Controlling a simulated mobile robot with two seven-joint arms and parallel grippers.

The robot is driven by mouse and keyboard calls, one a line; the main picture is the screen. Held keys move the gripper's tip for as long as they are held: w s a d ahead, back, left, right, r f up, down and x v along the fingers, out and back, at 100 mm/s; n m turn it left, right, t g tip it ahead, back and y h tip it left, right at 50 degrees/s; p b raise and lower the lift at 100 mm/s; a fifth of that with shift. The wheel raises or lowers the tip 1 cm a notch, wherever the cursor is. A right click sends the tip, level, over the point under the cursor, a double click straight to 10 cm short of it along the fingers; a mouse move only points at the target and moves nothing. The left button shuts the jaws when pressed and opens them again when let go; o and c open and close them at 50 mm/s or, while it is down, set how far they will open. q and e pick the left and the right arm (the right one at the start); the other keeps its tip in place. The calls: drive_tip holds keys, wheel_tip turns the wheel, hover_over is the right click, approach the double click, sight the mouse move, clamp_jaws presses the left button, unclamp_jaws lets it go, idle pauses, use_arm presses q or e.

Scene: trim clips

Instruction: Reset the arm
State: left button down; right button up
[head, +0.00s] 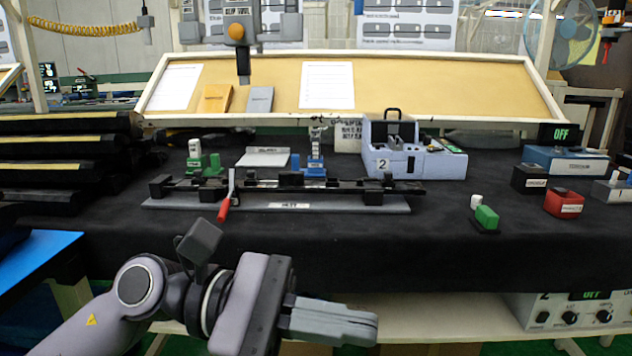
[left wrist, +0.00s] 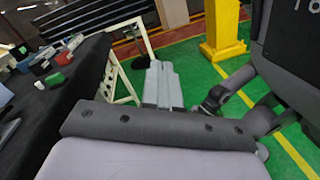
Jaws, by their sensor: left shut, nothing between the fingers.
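My left gripper (head: 372,328) is in front of the dark workbench, at the lower middle of the head view, pointing right. Its two grey fingers are together with nothing between them. The left wrist view also shows the shut fingers (left wrist: 164,70), over the green floor beside the bench. The gripper is apart from everything on the bench. My right gripper does not show clearly in either view.
On the black-covered bench (head: 400,235) stand a fixture (head: 275,205) with a red-handled lever (head: 225,208), a blue-grey box (head: 436,162) marked 2, a green block (head: 487,217) and a red box (head: 563,203). Black stacked trays (head: 65,165) are at left. A yellow post (left wrist: 222,30) stands on the floor.

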use_arm(q)
drive_tip(key=w+a+f+m+t+y, duration=0.2)
drive_tip(key=w+a+f+m+t, duration=0.35)
drive_tip(key=m+t, duration=0.8)
drive_tip(key=w+a+f+m+t+y, duration=0.2)
drive_tip(key=w+a+f+m+t, duration=0.35)
drive_tip(key=m, duration=1.35)
drive_tip(key=s+a+f+n+y, duration=0.2)
drive_tip(key=a+f+n+y, duration=0.15)
drive_tip(key=f+n, duration=0.35)
drive_tip(key=s+a+f+n+y, duration=0.2)
drive_tip(key=f+n+y, duration=0.25)
drive_tip(key=f, duration=0.35)
drive_tip(key=s+a+f+n+g+y, duration=0.1)
drive_tip(key=s+a+f+n+g, duration=0.2)
drive_tip(key=s+f, duration=0.35)
drive_tip(key=s+a+f+n+g+y, duration=0.2)
drive_tip(key=s+f+n, duration=0.3)
drive_tip(key=f, duration=0.3)
wheel_tip(320, 180, up, 14)
drive_tip(key=s+a+p, duration=0.1)
drive_tip(key=p, duration=1.6)
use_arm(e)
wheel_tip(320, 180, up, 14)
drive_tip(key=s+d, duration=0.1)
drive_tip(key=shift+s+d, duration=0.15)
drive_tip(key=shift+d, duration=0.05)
use_arm(q)
drive_tip(key=shift+a, duration=0.1)
